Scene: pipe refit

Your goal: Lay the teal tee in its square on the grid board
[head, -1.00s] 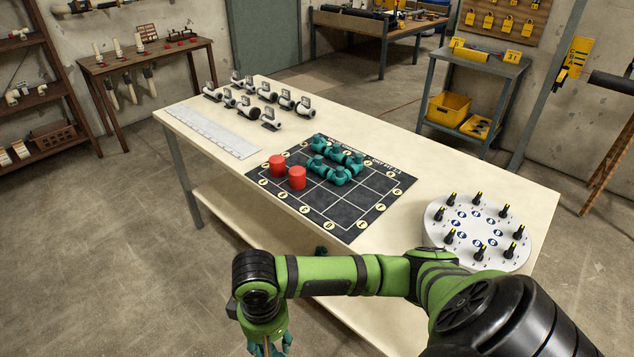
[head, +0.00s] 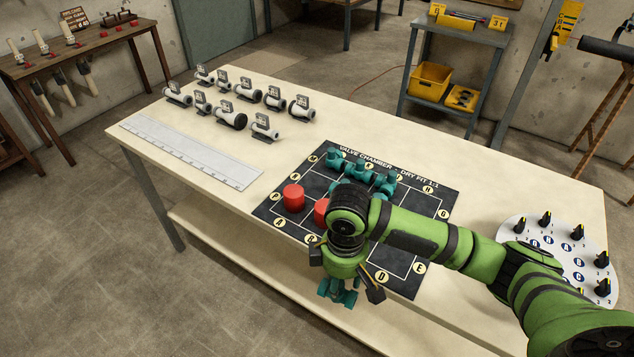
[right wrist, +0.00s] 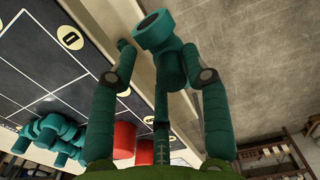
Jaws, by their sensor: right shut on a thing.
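My right gripper (head: 338,282) hangs low in front of the grid board's near side, beside the table's front edge in the head view. It is shut on the teal tee (head: 342,298), which the right wrist view (right wrist: 172,68) shows between its teal fingers, one round opening outward. In that view the tee appears against the table edge and floor, apart from the board. The dark grid board (head: 400,284) lies flat on the table with white lines and lettered round labels. My forearm hides part of its middle and right squares. My left gripper is out of view.
Several teal fittings (head: 373,178) stand on the board's back squares. Two red cylinders (head: 293,198) stand at its left; my wrist partly covers one. A white round plate with black knobs (head: 520,232) is at right. White pipe fittings (head: 232,118) and a pale strip (head: 190,152) lie left.

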